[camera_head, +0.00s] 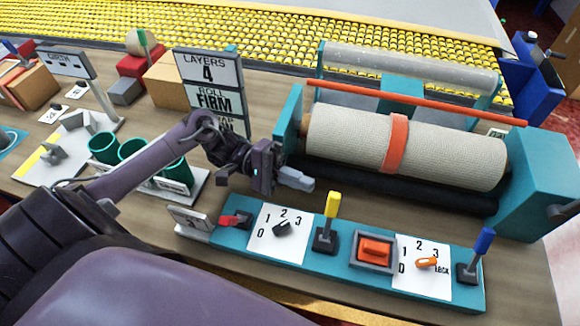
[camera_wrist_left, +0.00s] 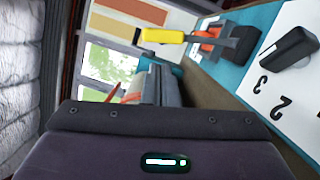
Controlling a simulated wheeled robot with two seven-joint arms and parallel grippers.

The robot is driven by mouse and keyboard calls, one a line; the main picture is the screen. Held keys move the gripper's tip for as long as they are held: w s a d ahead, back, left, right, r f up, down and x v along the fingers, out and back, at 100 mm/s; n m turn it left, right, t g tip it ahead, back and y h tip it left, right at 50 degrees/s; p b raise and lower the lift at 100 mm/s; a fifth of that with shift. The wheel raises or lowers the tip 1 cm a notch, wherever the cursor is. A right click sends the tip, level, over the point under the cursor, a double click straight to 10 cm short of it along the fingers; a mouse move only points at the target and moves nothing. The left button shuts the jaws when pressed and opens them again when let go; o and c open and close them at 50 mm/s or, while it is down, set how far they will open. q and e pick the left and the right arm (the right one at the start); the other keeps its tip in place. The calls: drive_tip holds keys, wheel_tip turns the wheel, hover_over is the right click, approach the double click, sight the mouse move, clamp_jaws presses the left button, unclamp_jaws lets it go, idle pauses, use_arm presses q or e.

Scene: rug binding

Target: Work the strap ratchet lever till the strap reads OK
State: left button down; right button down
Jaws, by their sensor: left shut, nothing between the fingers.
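The orange strap (camera_head: 397,143) is wrapped around the cream rug roll (camera_head: 340,137). The sign (camera_head: 210,82) reads LAYERS 4 and ROLL FIRM; its third line is mostly covered by my left arm. The teal control panel (camera_head: 340,268) carries a red lever (camera_head: 232,220), a yellow-handled lever (camera_head: 330,215) and a blue-handled lever (camera_head: 478,252). I cannot tell which is the ratchet lever. My left gripper (camera_head: 297,181) is shut and empty, above and behind the panel, apart from the levers. The yellow handle (camera_wrist_left: 165,36) also shows in the left wrist view, beyond the fingers.
Two numbered dials (camera_head: 283,228) (camera_head: 427,263) and an orange rocker switch (camera_head: 375,250) sit between the levers. The teal roller frame (camera_head: 545,180) stands behind the panel. Yellow rollers fill the back.

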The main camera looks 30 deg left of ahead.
sight(333, 205)
use_arm(q)
drive_tip(key=shift+w+d+r+p, duration=0.15)
drive_tip(key=shift+d+p, duration=0.25)
drive_tip(key=shift+d, duration=2.15)
use_arm(e)
drive_tip(key=shift+r, duration=0.65)
drive_tip(key=shift+r, duration=0.1)
